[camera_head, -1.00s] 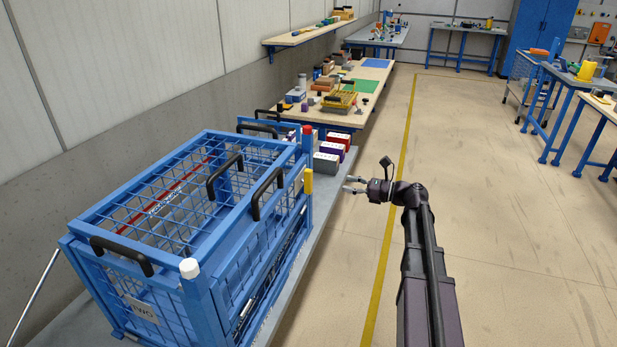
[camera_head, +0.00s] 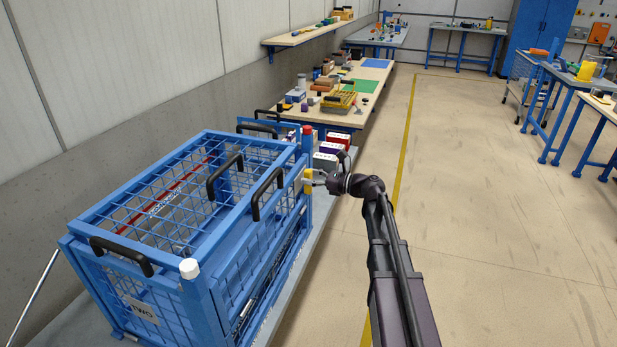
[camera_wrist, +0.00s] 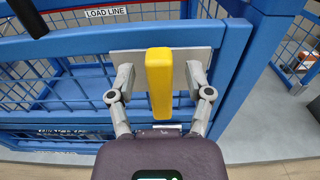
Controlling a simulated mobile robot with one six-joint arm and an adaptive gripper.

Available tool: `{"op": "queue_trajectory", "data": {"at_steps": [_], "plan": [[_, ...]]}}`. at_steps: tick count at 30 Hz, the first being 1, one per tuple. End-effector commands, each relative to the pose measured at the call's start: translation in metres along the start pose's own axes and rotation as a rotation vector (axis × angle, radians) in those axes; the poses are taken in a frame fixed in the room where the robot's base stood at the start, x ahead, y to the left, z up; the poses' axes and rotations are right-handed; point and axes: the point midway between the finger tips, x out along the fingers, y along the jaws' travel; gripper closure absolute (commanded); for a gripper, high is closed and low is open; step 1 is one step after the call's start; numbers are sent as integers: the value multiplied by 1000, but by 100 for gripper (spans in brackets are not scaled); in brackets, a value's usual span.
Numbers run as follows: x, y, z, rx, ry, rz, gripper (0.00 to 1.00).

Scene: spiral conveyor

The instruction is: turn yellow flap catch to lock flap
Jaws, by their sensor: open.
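The yellow flap catch (camera_wrist: 159,82) stands upright on a grey plate (camera_wrist: 211,56) on the blue cage in the wrist view. My gripper (camera_wrist: 159,76) is open, with one finger on each side of the catch. A small gap seems to show on both sides; contact is hard to tell. In the head view my gripper (camera_head: 312,181) is at the right corner of the blue mesh cage (camera_head: 208,262), and the catch (camera_head: 307,183) is partly hidden by the fingers. The blue flap (camera_wrist: 60,49) lies left of the catch in the wrist view.
Black handles (camera_head: 226,176) stick up from the cage top near the catch. A red-capped post (camera_head: 307,135) and several boxes (camera_head: 325,162) stand behind my gripper. A workbench (camera_head: 350,118) with items is farther back. The floor (camera_head: 480,220) to the right is clear.

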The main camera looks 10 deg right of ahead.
Motion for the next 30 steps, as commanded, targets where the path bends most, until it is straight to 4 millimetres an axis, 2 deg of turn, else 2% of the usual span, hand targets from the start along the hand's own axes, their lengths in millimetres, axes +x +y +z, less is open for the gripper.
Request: {"op": "queue_trajectory", "data": {"at_steps": [6, 14, 21, 30], "plan": [[8, 0, 0, 0, 0, 0, 34], [8, 0, 0, 0, 0, 0, 34], [8, 0, 0, 0, 0, 0, 100], [8, 0, 0, -7, 0, 0, 100]]}}
